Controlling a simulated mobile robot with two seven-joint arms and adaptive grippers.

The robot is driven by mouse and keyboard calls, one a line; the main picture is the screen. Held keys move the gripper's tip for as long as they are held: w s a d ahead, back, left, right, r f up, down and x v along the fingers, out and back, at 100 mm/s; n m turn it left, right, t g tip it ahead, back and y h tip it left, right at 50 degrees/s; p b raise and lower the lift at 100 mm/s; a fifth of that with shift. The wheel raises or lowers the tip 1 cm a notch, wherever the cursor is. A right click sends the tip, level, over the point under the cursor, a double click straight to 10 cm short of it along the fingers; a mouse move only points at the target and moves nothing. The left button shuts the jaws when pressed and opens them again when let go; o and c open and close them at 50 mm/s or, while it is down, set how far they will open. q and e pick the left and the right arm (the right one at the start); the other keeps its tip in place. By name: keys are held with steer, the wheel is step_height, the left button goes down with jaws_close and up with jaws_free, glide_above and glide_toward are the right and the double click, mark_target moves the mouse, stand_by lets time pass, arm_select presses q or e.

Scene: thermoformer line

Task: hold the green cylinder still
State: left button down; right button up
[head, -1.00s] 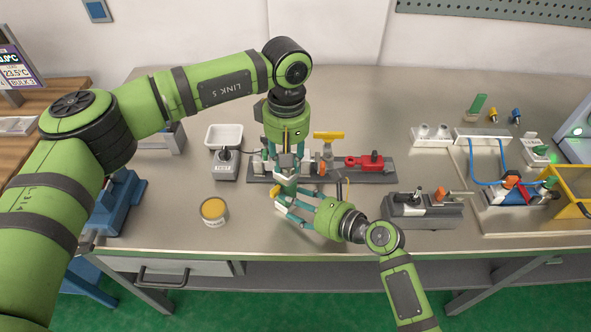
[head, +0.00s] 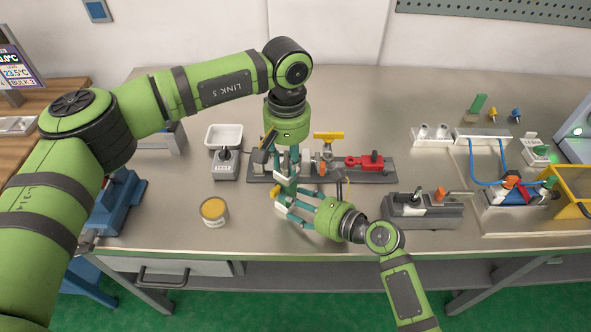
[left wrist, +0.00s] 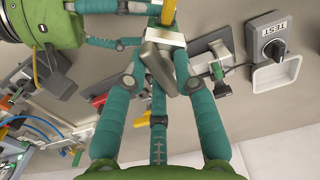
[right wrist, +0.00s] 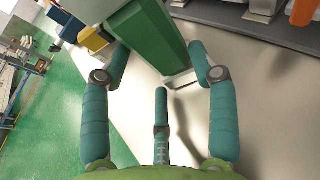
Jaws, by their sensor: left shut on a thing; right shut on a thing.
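The green cylinder (right wrist: 148,38) stands between the fingers of my right gripper (right wrist: 160,62), close up in the right wrist view. In the head view, my right gripper (head: 282,200) reaches it from the front right and is shut on it. My left gripper (head: 288,165) points down directly above, shut on a part with a grey handle (left wrist: 158,65) and a white collar (left wrist: 166,38). The fingers hide much of the cylinder and how the two parts meet.
Behind the grippers lies a grey rail with a red clamp (head: 366,161) and a yellow handle (head: 328,135). A TEST box (head: 225,166), a white tray (head: 224,135) and a yellow-topped can (head: 214,211) stand left. A dark fixture (head: 420,210) stands right. The front middle bench is clear.

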arm_select(q)
steer(key=m, duration=0.4)
steer(key=shift+s+r, duration=0.1)
steer(key=shift+s, duration=0.05)
steer(key=m, duration=0.4)
steer(key=shift+m, duration=0.4)
steer(key=c, duration=0.9)
jaws_free()
steer(key=shift+s, duration=0.1)
